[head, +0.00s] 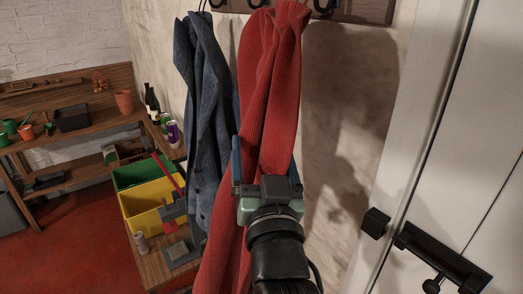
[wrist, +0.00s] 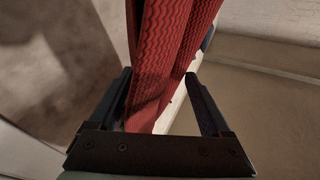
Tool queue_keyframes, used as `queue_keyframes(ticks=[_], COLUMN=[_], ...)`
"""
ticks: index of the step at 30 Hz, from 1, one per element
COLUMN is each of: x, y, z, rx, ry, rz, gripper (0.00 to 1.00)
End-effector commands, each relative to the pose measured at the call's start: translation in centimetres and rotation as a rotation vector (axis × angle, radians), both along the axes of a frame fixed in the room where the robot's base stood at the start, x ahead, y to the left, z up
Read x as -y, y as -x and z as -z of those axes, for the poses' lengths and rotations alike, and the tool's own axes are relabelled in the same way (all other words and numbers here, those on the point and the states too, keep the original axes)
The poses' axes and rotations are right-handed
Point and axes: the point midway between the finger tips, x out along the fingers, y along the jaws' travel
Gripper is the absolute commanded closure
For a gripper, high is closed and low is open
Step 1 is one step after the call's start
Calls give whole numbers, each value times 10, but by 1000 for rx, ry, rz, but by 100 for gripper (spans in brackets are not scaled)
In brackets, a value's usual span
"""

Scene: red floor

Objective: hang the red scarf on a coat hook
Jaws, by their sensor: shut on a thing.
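My gripper (head: 265,152) is shut on the scarf partway down, with a finger on each side. In the wrist view the scarf (wrist: 165,50) runs up between the fingers of my gripper (wrist: 158,76). The scarf's lower end is hidden or out of frame.
A blue denim garment (head: 203,120) hangs just left of the scarf. A green crate (head: 140,172) and a yellow crate (head: 150,205) stand on a bench at lower left. A white door (head: 450,150) with a black latch (head: 440,255) is at right. Bare wall lies between.

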Motion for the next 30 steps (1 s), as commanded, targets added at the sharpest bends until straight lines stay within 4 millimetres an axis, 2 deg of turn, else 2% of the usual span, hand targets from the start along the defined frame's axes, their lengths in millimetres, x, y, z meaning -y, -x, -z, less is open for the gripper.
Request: queue_keyframes(ticks=[2,3,5,13,17,23,30], x=[0,0,0,0,1,6,14], y=[0,0,0,1,10,44,96], z=[-1,-1,-1,1,5,16,29], rx=[2,2,2,-1,-1,1,-1], ry=[0,0,0,0,-1,-1,-1], rz=[0,-1,0,0,0,0,3], gripper=[92,12,2,0,0,0,0])
